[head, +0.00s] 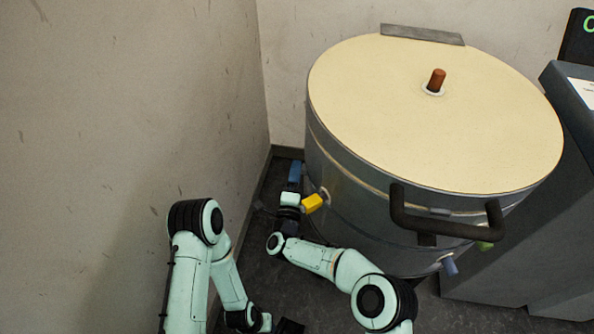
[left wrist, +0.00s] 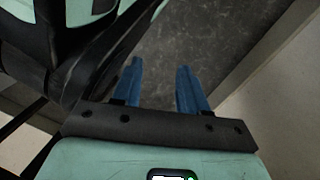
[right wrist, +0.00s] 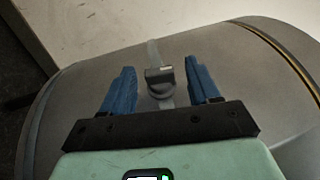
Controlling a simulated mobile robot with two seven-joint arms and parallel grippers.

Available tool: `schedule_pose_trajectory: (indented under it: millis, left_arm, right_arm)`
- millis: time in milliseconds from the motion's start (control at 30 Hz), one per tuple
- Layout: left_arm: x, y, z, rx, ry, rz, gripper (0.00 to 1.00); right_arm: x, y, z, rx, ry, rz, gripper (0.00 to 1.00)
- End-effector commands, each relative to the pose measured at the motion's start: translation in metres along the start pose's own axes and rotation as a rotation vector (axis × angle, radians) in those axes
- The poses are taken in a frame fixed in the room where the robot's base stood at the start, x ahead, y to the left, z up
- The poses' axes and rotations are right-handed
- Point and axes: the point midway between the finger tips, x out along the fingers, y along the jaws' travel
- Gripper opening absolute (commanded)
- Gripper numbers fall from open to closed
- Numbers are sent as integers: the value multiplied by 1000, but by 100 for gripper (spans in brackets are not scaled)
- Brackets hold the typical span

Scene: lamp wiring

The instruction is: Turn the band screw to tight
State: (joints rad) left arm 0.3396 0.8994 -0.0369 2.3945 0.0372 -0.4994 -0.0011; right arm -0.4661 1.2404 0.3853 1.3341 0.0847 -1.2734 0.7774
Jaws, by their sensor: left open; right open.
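The band screw (right wrist: 160,82) shows in the right wrist view as a grey knob with a flat block on a narrow metal strip, against the side of a round grey drum (right wrist: 90,75). My right gripper (right wrist: 160,64) is open, with a blue finger on each side of the screw in the picture. No finger is seen touching it. In the head view, my right gripper (head: 294,174) is at the drum's left side, and the screw is hidden there. My left gripper (left wrist: 157,72) is open and empty over the dark floor in the left wrist view.
The drum has a cream lid (head: 420,130) with a brown plug (head: 437,80). A yellow peg (head: 313,203) and a black handle (head: 445,228) stick out from its side. A wall (head: 130,130) is close on the left. A grey cabinet (head: 515,240) stands at the right.

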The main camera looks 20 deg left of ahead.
Motion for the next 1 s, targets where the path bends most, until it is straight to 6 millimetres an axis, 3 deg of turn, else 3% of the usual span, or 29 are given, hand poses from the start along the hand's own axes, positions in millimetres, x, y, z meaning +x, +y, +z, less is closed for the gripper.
schedule_pose_trajectory:
  millis: [200,567,700,733,1000]
  left_arm:
    - [8,-9,11,-12,-38,-17,43]
    - [8,-10,13,-13,-45,-20,43]
    - [8,-10,13,-13,-45,-20,43]
    - [8,-10,13,-13,-45,-20,43]
    - [12,-14,17,-17,-61,-27,43]
  right_arm:
    - [19,1,1,0,-1,0,61]
    - [23,0,1,0,-2,1,61]
    - [23,0,1,0,-1,1,15]
    - [23,0,1,0,-1,1,9]
    - [23,1,0,5,0,-17,9]
